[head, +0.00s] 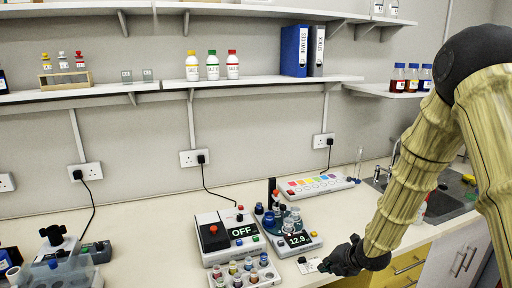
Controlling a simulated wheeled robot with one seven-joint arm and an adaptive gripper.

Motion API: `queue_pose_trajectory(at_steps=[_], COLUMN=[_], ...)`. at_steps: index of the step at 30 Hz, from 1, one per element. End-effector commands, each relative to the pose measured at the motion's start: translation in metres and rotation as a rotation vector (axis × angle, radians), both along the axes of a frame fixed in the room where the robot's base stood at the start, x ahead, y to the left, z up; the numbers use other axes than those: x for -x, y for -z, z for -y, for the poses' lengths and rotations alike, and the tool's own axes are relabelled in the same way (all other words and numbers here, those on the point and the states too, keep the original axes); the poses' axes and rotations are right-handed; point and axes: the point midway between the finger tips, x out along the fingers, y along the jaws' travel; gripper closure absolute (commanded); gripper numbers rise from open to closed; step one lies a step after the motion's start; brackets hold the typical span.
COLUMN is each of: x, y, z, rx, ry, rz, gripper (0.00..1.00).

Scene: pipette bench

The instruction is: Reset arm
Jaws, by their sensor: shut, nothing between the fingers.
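My arm (408,180) comes in from the right and reaches down to the bench. My gripper (328,265) is shut and empty, low near the front edge of the bench. It is just over or beside a small white card-like item (309,266); I cannot tell whether they touch. The device reading 12.9 (298,241) stands just behind and left of the gripper.
A box reading OFF (226,234) and a rack of small vials (247,275) stand left of the gripper. A strip with coloured squares (315,185) lies behind. The sink (440,200) is at right. Shelves (260,80) hang above. The bench (150,235) is clear at centre-left.

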Motion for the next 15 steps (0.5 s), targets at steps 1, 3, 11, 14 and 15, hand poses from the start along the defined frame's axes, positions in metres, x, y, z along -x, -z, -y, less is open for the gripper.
queue_pose_trajectory(at_steps=[1, 3, 11, 14, 15], x=[0.009, 0.022, 0.107, 0.148, 0.164], y=[0.014, 0.033, 0.129, 0.164, 0.177], z=[-0.002, -0.006, -0.016, -0.018, -0.019], rx=[-0.028, -0.077, -0.315, -0.395, -0.425], ry=[0.039, 0.113, 0.568, 0.782, 0.870], rz=[-0.034, -0.085, -0.360, -0.465, -0.503], gripper=[1.00, 1.00, 1.00, 1.00, 1.00])
